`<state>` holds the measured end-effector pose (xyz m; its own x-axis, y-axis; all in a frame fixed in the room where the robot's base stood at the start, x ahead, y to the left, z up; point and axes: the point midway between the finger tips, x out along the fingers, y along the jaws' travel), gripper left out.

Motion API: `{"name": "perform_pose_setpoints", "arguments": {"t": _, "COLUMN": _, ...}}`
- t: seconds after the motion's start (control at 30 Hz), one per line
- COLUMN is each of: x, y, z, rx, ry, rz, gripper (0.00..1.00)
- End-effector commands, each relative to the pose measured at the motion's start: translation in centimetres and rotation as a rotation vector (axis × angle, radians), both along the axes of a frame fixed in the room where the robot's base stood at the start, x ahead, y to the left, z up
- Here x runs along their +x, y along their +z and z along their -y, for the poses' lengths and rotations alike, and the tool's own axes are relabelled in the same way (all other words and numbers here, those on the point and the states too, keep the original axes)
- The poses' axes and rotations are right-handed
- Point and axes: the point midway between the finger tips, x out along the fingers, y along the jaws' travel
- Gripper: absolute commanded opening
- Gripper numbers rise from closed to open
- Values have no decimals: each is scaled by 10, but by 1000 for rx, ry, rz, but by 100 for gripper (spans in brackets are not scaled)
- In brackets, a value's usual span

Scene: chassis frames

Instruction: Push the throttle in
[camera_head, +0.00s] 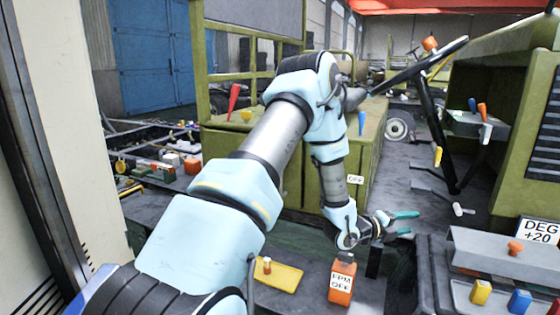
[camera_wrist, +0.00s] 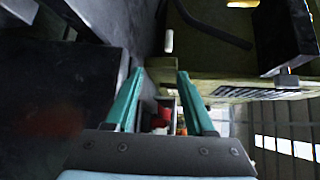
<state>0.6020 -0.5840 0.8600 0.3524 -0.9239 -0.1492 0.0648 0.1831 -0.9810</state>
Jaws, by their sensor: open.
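My gripper (camera_head: 408,224) reaches out over the floor of the chassis, low and right of centre in the head view. Its two teal fingers are apart with nothing between the tips; the wrist view shows them too (camera_wrist: 158,76). I cannot tell which control is the throttle. A white-tipped lever (camera_head: 458,209) stands right of my gripper, apart from it. A small white rod end (camera_wrist: 168,41) shows beyond the fingertips in the wrist view. An orange knob (camera_head: 515,247) sits on the grey panel (camera_head: 490,248) at the lower right. A yellow-handled lever (camera_head: 438,156) is near the steering column.
A steering wheel (camera_head: 425,62) on a dark column rises at the upper right. An orange box labelled "PPM OFF" (camera_head: 341,282) stands below my gripper. A yellow plate (camera_head: 280,276) lies left of it. A green cabinet (camera_head: 365,150) stands behind my arm. The floor right of my gripper looks fairly open.

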Motion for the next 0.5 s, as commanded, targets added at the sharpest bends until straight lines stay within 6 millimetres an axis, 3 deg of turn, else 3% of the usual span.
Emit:
{"name": "perform_pose_setpoints", "arguments": {"t": 0.27, "x": 22, "y": 6, "z": -31, "rx": 66, "ry": 109, "rz": -148, "gripper": 55}}
{"name": "perform_pose_setpoints", "arguments": {"t": 0.5, "x": 44, "y": 12, "z": -82, "rx": 129, "ry": 294, "rz": -369, "gripper": 55}}
